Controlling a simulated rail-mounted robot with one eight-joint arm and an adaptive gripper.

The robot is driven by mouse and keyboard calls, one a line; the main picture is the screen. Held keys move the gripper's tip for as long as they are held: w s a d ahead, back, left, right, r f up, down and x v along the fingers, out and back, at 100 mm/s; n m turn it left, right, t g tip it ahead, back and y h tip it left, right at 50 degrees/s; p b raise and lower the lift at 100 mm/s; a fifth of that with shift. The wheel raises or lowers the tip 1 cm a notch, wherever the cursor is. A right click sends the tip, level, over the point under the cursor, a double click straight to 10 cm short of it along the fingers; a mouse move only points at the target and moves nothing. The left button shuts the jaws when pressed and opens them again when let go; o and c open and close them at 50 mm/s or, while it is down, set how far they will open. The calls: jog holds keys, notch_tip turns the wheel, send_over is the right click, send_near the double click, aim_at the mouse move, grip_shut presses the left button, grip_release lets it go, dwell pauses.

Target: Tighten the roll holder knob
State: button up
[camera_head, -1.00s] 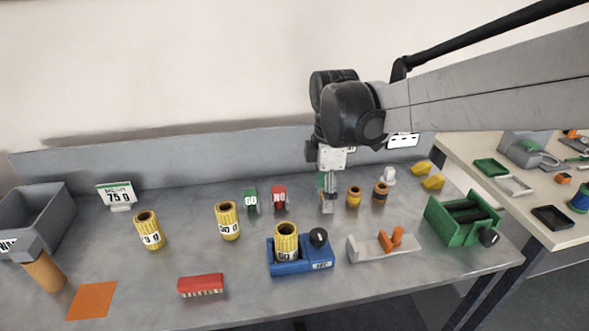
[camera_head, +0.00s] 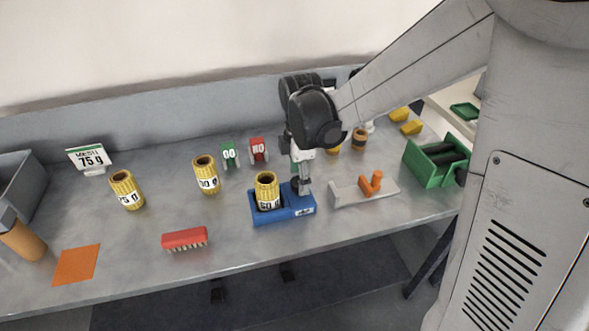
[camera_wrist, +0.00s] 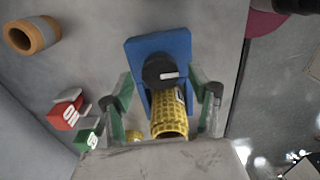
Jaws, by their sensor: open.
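The blue roll holder (camera_head: 263,218) stands on the grey bench with a yellow mesh roll (camera_head: 267,190) upright in its left part. Its black knob is at the right end, mostly hidden behind my gripper in the head view. In the wrist view the black knob (camera_wrist: 159,70) shows whole, on the blue holder (camera_wrist: 171,42), with the yellow roll (camera_wrist: 169,115) below it. My gripper (camera_head: 304,190) points down right over the knob. In the wrist view my gripper (camera_wrist: 160,88) has its green-and-grey fingers spread on either side of the knob, apart from it.
Two more yellow rolls (camera_head: 126,190) (camera_head: 206,175) stand to the left. A red brush (camera_head: 185,239) lies in front. A grey stand with an orange clamp (camera_head: 370,184) is right of the holder, and a green roller device (camera_head: 436,162) farther right. Green and red tags (camera_head: 258,150) stand behind.

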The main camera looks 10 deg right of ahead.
jog(key=shift+f, duration=0.8)
jog(key=shift+c, duration=0.2)
jog(key=c, duration=1.1)
